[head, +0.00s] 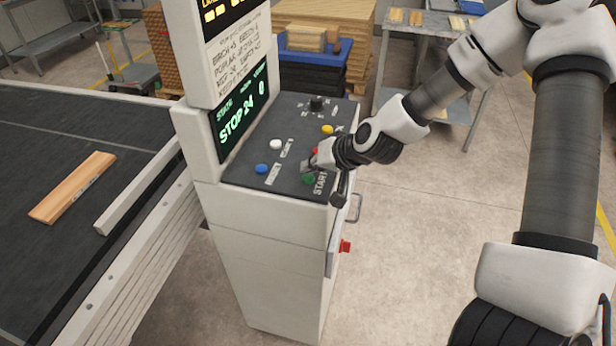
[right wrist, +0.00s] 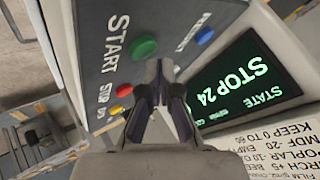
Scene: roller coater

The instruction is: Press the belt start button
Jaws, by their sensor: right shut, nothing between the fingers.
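The green button (head: 308,179) labelled START sits near the front edge of the black sloped control panel (head: 240,174). In the right wrist view the green button (right wrist: 144,47) shows just beyond my fingertips. My right gripper (head: 308,166) is shut and empty, close over the panel beside the green button. In the right wrist view its fingertips (right wrist: 160,72) meet and appear apart from the button. A red button (head: 315,151) is partly hidden behind my gripper in the head view. The display (head: 240,112) reads STOP 24. My left gripper is not in view.
A blue button (head: 261,169), a white button (head: 275,144), a yellow button (head: 327,129) and a black knob (head: 317,104) share the panel. A red button (head: 345,246) projects from the cabinet side. A belt (head: 40,160) carrying a wooden board (head: 74,187) runs at left.

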